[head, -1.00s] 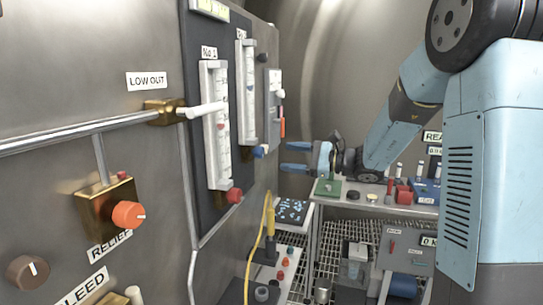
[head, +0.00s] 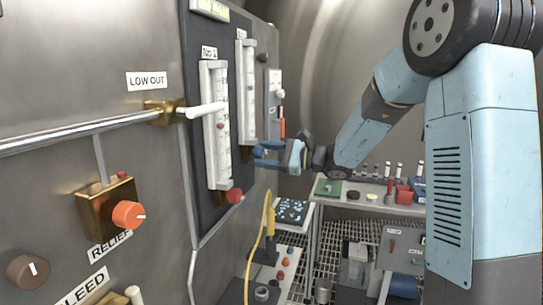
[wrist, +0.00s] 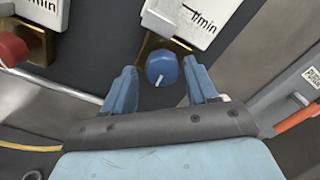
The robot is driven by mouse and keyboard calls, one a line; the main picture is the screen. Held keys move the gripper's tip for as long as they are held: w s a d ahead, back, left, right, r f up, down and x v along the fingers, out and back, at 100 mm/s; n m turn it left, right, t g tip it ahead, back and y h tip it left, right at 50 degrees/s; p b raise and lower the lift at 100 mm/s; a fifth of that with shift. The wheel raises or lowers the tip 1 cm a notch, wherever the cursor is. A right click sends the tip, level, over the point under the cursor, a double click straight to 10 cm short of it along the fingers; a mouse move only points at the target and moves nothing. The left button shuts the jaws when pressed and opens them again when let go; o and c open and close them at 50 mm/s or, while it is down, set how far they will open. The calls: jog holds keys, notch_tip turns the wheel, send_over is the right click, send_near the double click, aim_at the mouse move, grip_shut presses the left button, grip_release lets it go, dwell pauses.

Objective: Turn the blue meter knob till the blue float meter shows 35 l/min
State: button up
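The blue meter knob (wrist: 162,68) is a round blue knob with a white mark, at the foot of a meter on the dark panel. In the wrist view it lies just ahead of and between the fingertips of my open gripper (wrist: 160,85), with space on both sides. In the head view my gripper (head: 264,154) is at the panel, its fingers around or just before the knob (head: 258,152). The blue float meter (head: 246,92) is a white upright tube above the knob, with a small blue float. Its scale is too small to read.
The No 1 meter (head: 217,125) stands left of it, with a red knob (head: 234,196) below. A grey unit with an orange-red handle (head: 282,128) is at the right. A yellow cable (head: 266,225) hangs below the panel.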

jog(key=shift+f, duration=0.1)
jog(key=c, duration=0.9)
jog(key=shift+f+m, duration=0.15)
jog(key=shift+m, duration=1.35)
jog(key=shift+a, duration=0.1)
jog(key=o, duration=1)
jog(key=shift+s, duration=0.1)
jog(key=shift+c, duration=0.2)
jog(key=shift+o, duration=0.5)
jog(key=shift+r, duration=0.2)
jog(key=v, duration=1.4)
jog(key=shift+a, duration=0.1)
